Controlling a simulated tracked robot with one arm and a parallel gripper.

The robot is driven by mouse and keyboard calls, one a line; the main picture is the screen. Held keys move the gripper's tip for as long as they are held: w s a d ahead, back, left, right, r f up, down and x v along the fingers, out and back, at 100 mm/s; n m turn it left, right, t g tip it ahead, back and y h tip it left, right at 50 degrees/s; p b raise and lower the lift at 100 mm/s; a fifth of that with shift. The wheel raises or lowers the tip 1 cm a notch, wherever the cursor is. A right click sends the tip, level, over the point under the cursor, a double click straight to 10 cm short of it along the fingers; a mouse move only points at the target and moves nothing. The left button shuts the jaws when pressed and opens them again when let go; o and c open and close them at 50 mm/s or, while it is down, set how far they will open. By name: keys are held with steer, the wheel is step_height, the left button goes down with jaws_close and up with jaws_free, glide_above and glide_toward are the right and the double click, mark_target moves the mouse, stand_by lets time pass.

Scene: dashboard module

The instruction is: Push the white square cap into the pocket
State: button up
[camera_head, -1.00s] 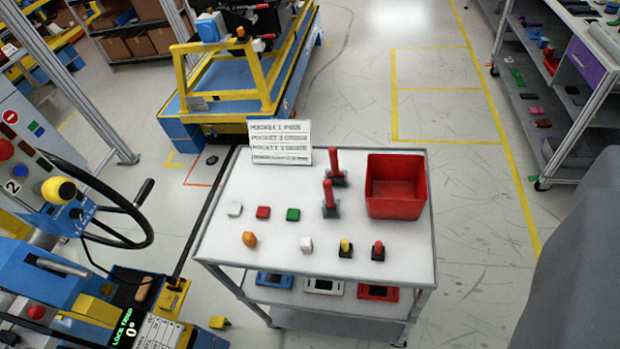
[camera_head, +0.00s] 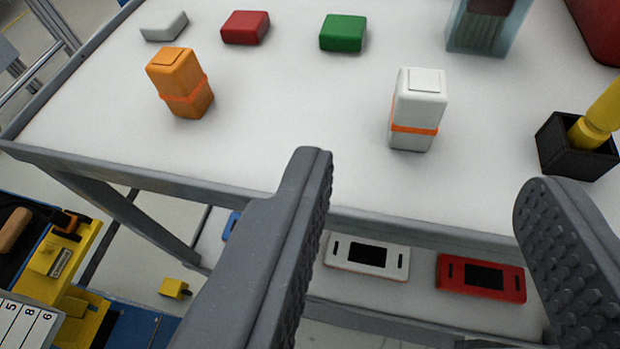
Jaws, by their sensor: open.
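A flat white square cap (camera_head: 165,27) lies on the white cart top (camera_head: 300,110) at the upper left, in a row with a red cap (camera_head: 245,28) and a green cap (camera_head: 343,33). A taller white block with an orange band (camera_head: 418,108) stands upright on the cart top, beyond the gap between my fingers. My gripper (camera_head: 425,175) is open and empty, its two ridged fingers wide apart at the cart's front edge. The row of caps is farther off, beyond the left finger. I cannot make out the pocket in this view.
An orange block (camera_head: 180,84) stands left of the white one. A black holder with a yellow knob (camera_head: 585,137) is at the right. A white frame (camera_head: 367,255) and a red frame (camera_head: 480,278) lie on the lower shelf. The cart top between the blocks is clear.

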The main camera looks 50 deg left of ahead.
mark_target(420, 80)
steer(key=p+x, duration=0.4)
steer(key=x, duration=0.4)
steer(key=shift+w+f, duration=0.1)
steer(key=shift+f, duration=0.1)
steer(key=shift+w+d+x, duration=0.1)
steer(key=shift+d+x, duration=0.1)
steer(key=shift+x, duration=1.2)
steer(key=shift+w+d+x, duration=0.15)
steer(key=shift+x, duration=1.2)
steer(key=c, duration=1)
